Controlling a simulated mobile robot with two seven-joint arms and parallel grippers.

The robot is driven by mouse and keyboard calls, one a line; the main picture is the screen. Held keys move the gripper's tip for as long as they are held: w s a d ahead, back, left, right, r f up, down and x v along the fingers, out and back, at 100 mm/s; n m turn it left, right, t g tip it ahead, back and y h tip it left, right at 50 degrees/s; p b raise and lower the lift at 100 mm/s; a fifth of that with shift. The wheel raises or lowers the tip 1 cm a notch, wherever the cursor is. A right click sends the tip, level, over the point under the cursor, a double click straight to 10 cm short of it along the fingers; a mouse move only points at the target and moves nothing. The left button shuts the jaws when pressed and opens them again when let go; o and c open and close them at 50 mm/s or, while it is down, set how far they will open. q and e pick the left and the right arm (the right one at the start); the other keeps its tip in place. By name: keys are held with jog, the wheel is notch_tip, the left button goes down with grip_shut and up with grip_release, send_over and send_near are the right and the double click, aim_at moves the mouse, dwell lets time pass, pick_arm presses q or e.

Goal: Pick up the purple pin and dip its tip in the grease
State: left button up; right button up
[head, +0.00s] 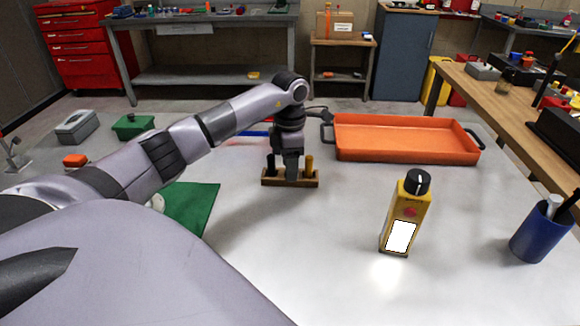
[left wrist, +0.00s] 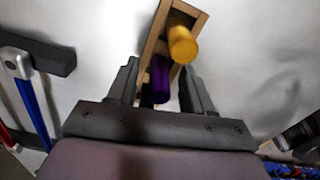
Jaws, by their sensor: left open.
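A wooden holder (head: 290,183) stands on the pale table with upright pins in it. The purple pin (left wrist: 159,78) shows in the left wrist view, between the two fingers of my left gripper (left wrist: 158,90); the fingers are spread. A yellow pin (left wrist: 182,45) stands beside it in the holder and also shows at the holder's right end in the head view (head: 309,164). In the head view my left gripper (head: 291,168) points down at the holder's middle and hides the purple pin. I cannot identify the grease. My right gripper is out of view.
An orange tray (head: 400,155) lies behind and right of the holder. A yellow bottle with a black cap (head: 411,205) and a blue cup (head: 541,235) stand to the right. A green cloth (head: 192,203) lies left. The table before the holder is clear.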

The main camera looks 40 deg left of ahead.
pick_arm(q)
grip_shut()
